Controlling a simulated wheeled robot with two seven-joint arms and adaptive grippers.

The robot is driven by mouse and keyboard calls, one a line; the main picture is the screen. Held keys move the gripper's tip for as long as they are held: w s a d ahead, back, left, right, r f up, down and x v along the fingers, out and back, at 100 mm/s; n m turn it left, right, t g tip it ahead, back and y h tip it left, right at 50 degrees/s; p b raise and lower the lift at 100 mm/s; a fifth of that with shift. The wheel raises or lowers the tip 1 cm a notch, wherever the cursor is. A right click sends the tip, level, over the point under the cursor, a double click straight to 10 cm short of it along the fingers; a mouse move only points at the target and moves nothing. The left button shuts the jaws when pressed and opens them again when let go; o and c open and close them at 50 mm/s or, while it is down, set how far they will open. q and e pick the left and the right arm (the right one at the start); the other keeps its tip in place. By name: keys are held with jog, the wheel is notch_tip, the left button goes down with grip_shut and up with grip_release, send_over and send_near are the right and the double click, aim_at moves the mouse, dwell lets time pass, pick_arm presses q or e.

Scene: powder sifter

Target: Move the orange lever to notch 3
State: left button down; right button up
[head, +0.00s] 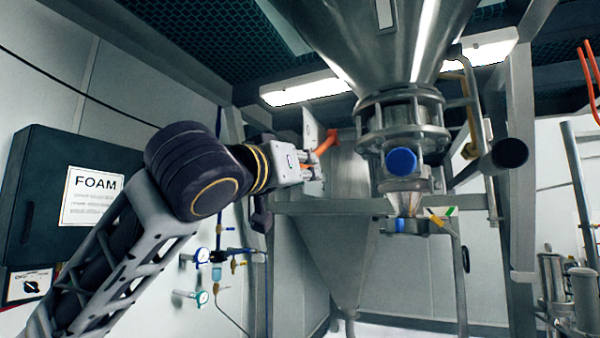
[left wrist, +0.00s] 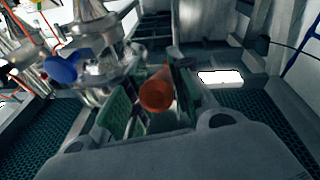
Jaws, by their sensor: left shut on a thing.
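The orange lever (head: 326,142) shows in the middle of the head view, in front of the steel sifter body and left of the hopper's neck. Only part of it shows past my left gripper (head: 312,165), which is shut on it. In the left wrist view the lever's round orange end (left wrist: 157,94) sits between the two green-padded fingers of my left gripper (left wrist: 152,110). The lever's base and the notch marks are hidden or too small to read. My right gripper is in neither view.
A large steel hopper (head: 385,40) with a blue round cap (head: 401,161) stands right of the lever. A dark horizontal pipe (head: 508,154) and a grey post (head: 522,150) are farther right. A dark FOAM cabinet (head: 40,190) and gauges (head: 202,255) are on the left wall.

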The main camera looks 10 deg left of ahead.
pick_arm(q)
jog(key=shift+w+d+f+t+b, duration=0.15)
jog(key=shift+w+f+t+b, duration=0.25)
jog(key=shift+f+b, duration=0.5)
jog(key=shift+r, duration=0.2)
jog(key=c, duration=1.3)
grip_release()
jog(key=shift+o, duration=0.2)
jog(key=v, duration=1.2)
jog(key=shift+w, duration=0.1)
jog(key=shift+c, duration=0.4)
